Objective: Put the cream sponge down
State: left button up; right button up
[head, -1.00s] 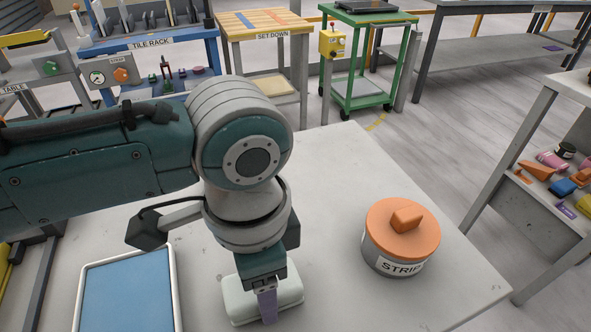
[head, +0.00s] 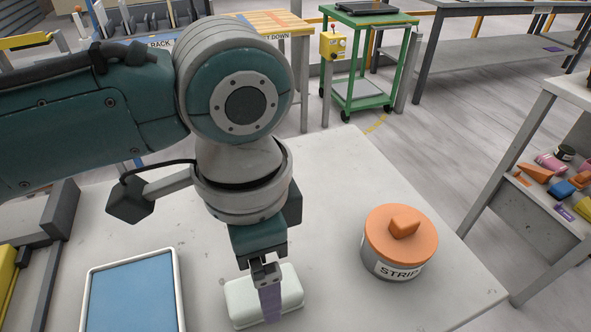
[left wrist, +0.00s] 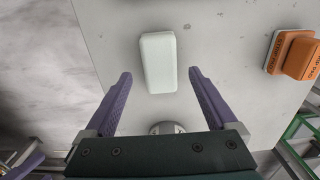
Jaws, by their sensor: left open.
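The cream sponge (head: 292,287), a pale rounded block, lies flat on the stone slab (head: 330,215). It also shows in the left wrist view (left wrist: 158,62), lying beyond the fingertips and between their lines. My left gripper (left wrist: 159,75) is open, with its purple fingers apart on either side and nothing between them. In the head view the left gripper (head: 271,305) is above the sponge, and one purple finger covers part of it. My right gripper is in neither view.
An orange-lidded tin labelled STRIP (head: 400,243) stands right of the sponge. A blue pad in a white-rimmed tray (head: 180,290) lies to the left. Shelves with small coloured items (head: 560,185) stand at the right. The slab behind the tin is clear.

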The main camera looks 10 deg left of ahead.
pick_arm(q)
notch_tip(320, 180, up, 7)
jog(key=p, duration=0.1)
jog(key=s+d+f+n+t+h, duration=0.2)
jog(key=s+d+n+h, duration=0.1)
jog(key=s+d, duration=0.15)
jog(key=s+a+n+t+y, duration=0.1)
jog(key=s+a+n, duration=0.5)
jog(key=a, duration=0.8)
jog(key=shift+s+t+y, duration=0.4)
jog(key=shift+s+y, duration=0.4)
jog(key=shift+s, duration=0.1)
